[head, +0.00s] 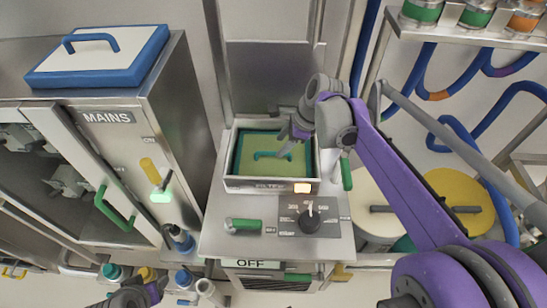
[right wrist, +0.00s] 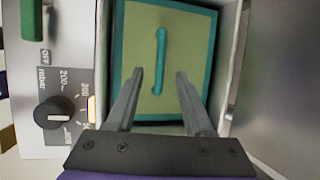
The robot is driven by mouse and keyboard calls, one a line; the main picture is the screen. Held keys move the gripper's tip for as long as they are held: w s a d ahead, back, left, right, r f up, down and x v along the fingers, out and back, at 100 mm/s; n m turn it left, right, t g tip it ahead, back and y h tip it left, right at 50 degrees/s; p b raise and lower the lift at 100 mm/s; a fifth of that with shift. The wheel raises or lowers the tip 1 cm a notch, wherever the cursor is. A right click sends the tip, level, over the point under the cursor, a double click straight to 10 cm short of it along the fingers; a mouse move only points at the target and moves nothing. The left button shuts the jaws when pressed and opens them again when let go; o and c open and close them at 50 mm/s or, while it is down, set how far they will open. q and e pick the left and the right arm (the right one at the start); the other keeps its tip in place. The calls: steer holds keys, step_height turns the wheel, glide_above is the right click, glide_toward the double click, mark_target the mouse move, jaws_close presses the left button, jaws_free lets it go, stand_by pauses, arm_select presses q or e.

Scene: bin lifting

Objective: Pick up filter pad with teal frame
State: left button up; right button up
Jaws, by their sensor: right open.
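The filter pad (head: 246,150) has a teal frame, a yellow-green face and a teal bar handle (head: 272,155). It lies in an open metal box (head: 270,186) on the bench. The right wrist view shows the pad (right wrist: 190,45) and its handle (right wrist: 160,60) close up. My right gripper (head: 287,149) is over the pad's right half in the head view. In the right wrist view its open fingers (right wrist: 160,73) lie either side of the handle's lower end, with nothing between them gripped. Its height above the handle is hard to tell. My left gripper (head: 128,297) shows only partly at the bottom left.
A dial panel (head: 310,214) and a green-handled latch (head: 243,225) are in front of the box. A white pad with blue frame (head: 98,58) lies on the MAINS cabinet (head: 108,118) at left. Blue hoses and a shelf of jars (head: 475,15) are at right.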

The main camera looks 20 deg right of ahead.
mark_target(273, 153)
steer(key=x, duration=0.5)
steer(key=shift+d+f, duration=0.25)
steer(key=shift+f, duration=0.1)
jaws_close()
stand_by(1.1)
